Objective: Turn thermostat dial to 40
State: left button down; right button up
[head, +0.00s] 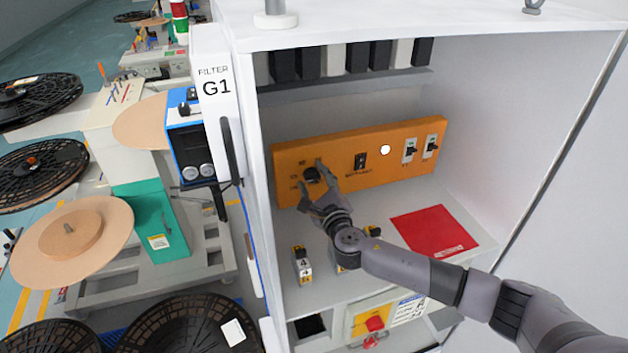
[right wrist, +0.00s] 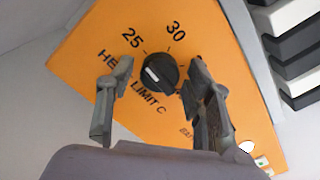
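The thermostat dial (head: 312,174) is a round black knob on the orange panel (head: 375,172) inside the open cabinet. In the right wrist view, the dial (right wrist: 158,72) has a white mark on its left side, on the side of the printed 25. The numbers 25 and 30 are readable around it; a finger covers other print at the right. My right gripper (head: 314,178) is at the dial, with one finger on each side. In the right wrist view, my right gripper (right wrist: 161,70) is open, with gaps visible between the fingers and the knob. My left gripper is out of view.
The panel also has a black switch (head: 360,161), a white round button or lamp (head: 385,150) and two toggle switches (head: 410,151). A red sheet (head: 434,230) lies on the shelf below. The cabinet door (head: 226,150) stands at the left. Small labelled blocks (head: 301,265) sit on the shelf.

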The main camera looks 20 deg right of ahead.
jog(key=c, duration=1)
jog(key=shift+o, duration=0.2)
